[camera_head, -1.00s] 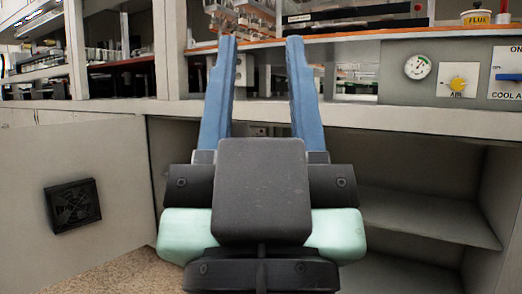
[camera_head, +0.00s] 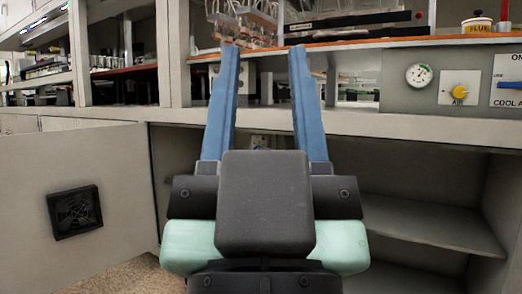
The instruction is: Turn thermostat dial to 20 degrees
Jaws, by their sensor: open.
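A yellow dial (camera_head: 460,92) sits on a white plate on the grey panel at the right. Lettering on the plate is partly hidden by the dial and too small to read surely; I cannot tell the dial's setting. A round white gauge (camera_head: 419,76) with a green and red scale is left of it. My gripper (camera_head: 265,50) is open and empty, its two blue fingers pointing up and away. It is well left of the dial and apart from it.
A blue switch on a white plate (camera_head: 507,85) is at the right edge. A yellow FLUX pot (camera_head: 477,25) stands on the shelf above. An open cabinet with a shelf (camera_head: 430,222) lies below the counter (camera_head: 440,127). An open door with a black vent (camera_head: 75,209) is at left.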

